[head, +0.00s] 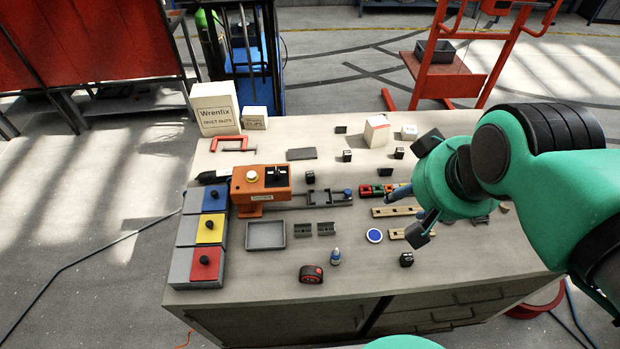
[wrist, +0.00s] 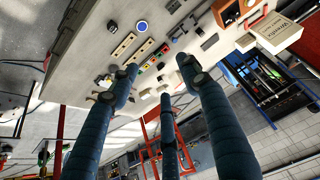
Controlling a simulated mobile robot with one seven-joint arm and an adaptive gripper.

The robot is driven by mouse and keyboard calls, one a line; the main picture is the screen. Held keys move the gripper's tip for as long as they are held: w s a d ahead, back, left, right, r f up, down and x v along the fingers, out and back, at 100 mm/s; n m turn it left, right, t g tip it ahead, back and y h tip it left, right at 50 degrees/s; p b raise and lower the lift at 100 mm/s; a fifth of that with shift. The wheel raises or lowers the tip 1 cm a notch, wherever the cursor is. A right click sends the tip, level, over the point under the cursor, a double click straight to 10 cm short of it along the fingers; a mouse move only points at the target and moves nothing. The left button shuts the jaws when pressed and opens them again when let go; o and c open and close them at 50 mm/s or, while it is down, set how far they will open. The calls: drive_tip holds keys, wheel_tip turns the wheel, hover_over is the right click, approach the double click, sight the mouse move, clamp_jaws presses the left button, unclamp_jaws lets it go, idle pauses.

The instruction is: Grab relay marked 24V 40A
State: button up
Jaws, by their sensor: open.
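Several small black cubes that look like relays stand on the grey workbench (head: 290,275). In the head view one black cube (head: 347,155) is near the back middle, another (head: 399,152) is right of it, a third (head: 310,176) is beside the orange box, and one more (head: 406,258) is near the front. Their markings are too small to read, so I cannot tell which is 24V 40A. My gripper (head: 408,190) is open and empty above the right part of the bench. Its spread fingers also show in the wrist view (wrist: 160,82). My arm hides part of the bench's right side.
An orange box (head: 262,185) with knobs stands at middle left beside lidded bins (head: 206,265). A grey tray (head: 265,236), a tape measure (head: 311,274), a small bottle (head: 335,256) and a blue disc (head: 374,235) lie toward the front. White cartons (head: 214,108) stand at the back left.

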drive_tip(key=w+a+f+b, duration=0.2)
drive_tip(key=w+f, duration=0.2)
drive_tip(key=w, duration=0.4)
drive_tip(key=w+a+f+n+b, duration=0.1)
drive_tip(key=w+a+f, duration=0.15)
drive_tip(key=w, duration=0.45)
drive_tip(key=w+a+f+b, duration=0.2)
drive_tip(key=w+f, duration=0.2)
drive_tip(key=w, duration=0.4)
drive_tip(key=w+a+f+b, duration=0.1)
drive_tip(key=w+a+f, duration=0.1)
drive_tip(key=w+f, duration=0.2)
drive_tip(key=w+a+f+b, duration=0.1)
drive_tip(key=w+a+f, duration=0.2)
drive_tip(key=w+f, duration=0.2)
drive_tip(key=w+a+f+g+b, duration=0.1)
drive_tip(key=w+a+f, duration=0.2)
drive_tip(key=f, duration=0.7)
drive_tip(key=shift+w+n+y, duration=0.3)
drive_tip(key=shift+w+n, duration=0.1)
drive_tip(key=shift+w, duration=0.75)
drive_tip(key=b, duration=0.1)
hover_over(310, 177)
drive_tip(key=s, duration=0.1)
wheel_tip(310, 177, down, 8)
drive_tip(key=shift+r, duration=0.1)
